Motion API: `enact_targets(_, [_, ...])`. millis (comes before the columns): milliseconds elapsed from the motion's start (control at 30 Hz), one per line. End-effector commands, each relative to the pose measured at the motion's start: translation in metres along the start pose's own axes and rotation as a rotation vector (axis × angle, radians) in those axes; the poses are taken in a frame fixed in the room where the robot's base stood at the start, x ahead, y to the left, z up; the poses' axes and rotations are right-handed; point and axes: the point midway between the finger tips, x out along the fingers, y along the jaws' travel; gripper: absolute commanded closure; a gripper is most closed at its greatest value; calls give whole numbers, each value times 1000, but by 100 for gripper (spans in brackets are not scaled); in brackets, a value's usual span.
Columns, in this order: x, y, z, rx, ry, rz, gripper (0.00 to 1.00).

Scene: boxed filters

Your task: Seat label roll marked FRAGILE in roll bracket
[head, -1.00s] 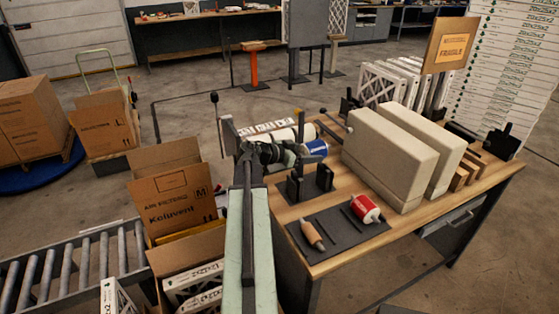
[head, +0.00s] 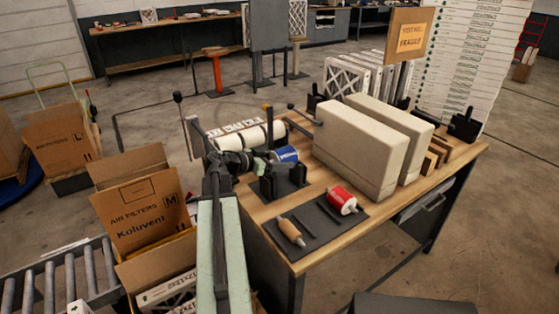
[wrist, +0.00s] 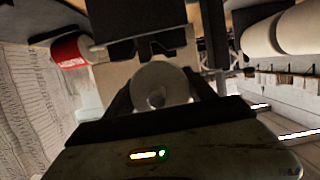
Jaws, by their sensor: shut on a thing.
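My gripper (head: 268,158) is shut on a blue-and-white roll (head: 286,155), held just above and behind the black roll bracket (head: 284,181) on the wooden bench. I cannot tell whether roll and bracket touch. In the wrist view the pale end of the held roll (wrist: 160,85) shows between the jaws, and a dark block, likely the bracket, lies beyond it. I can read no FRAGILE mark on this roll. A red-and-white roll (head: 342,200) lies on the dark mat; it also shows in the wrist view (wrist: 70,50).
Two large cream blocks (head: 350,150) stand right of the bracket. White rolls (head: 240,138) lie behind my gripper. A wooden-handled tool (head: 290,232) lies on the mat (head: 313,238). A sign reading FRAGILE (head: 410,35) stands at the back. Open cartons (head: 140,215) are at left.

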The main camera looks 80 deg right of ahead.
Motion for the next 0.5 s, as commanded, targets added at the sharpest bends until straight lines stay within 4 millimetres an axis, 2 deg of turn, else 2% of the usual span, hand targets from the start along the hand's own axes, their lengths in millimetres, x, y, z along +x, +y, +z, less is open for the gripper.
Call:
enact_targets(33, [3, 0, 11, -1, 1, 0, 100])
enact_targets(167, [6, -1, 20, -1, 1, 0, 100])
enact_targets(500, [6, -1, 20, -1, 1, -1, 100])
